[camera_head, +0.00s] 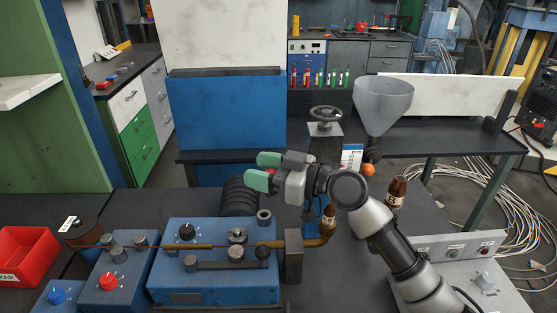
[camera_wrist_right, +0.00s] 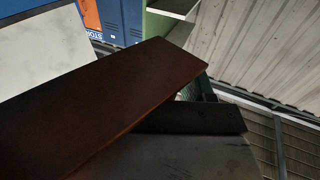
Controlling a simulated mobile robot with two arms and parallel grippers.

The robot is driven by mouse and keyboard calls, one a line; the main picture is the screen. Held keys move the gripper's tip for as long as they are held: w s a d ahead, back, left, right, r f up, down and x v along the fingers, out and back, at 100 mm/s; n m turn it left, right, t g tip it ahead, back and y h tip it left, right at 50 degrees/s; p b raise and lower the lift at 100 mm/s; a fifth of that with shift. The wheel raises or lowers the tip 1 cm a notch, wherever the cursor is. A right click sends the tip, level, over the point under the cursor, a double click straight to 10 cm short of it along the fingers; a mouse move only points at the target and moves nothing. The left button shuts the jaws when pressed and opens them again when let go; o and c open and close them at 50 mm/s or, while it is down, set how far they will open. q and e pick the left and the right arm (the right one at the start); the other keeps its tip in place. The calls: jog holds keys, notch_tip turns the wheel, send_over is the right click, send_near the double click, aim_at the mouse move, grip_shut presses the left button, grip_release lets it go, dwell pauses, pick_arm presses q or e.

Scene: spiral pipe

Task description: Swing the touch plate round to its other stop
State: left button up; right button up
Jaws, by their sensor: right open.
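A blue bench machine (camera_head: 215,287) stands at the front, with a brown rod (camera_head: 205,246) running across it to a bent brown end piece (camera_head: 326,232). An upright dark grey plate (camera_head: 293,262) stands at the machine's right end, beside the rod; it may be the touch plate, but I cannot tell for sure. A flat lever with a dark ball knob (camera_head: 264,253) lies along the machine's top. My right gripper (camera_head: 264,170) has green fingertips and is open and empty, above and behind the machine. My left gripper is out of view.
A red bin (camera_head: 27,256) and smaller blue boxes with knobs (camera_head: 113,278) stand at left. A grey funnel (camera_head: 382,104) and a handwheel (camera_head: 326,114) are behind my right arm. A brown bottle (camera_head: 397,191) stands beside my arm. A dark brown slab (camera_wrist_right: 95,105) crosses the right wrist view.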

jog(key=r, duration=0.4)
jog(key=shift+s+d+r+b, duration=0.1)
jog(key=shift+s+d+b, duration=0.05)
jog(key=shift+d+b, duration=0.25)
jog(key=s+d+r+b, duration=0.1)
jog(key=s+d+r, duration=0.4)
jog(key=d, duration=0.4)
jog(key=shift+s+d+r+b, duration=0.15)
jog(key=shift+s+r+b, duration=0.2)
jog(key=shift+r, duration=0.4)
jog(key=shift+c, duration=0.3)
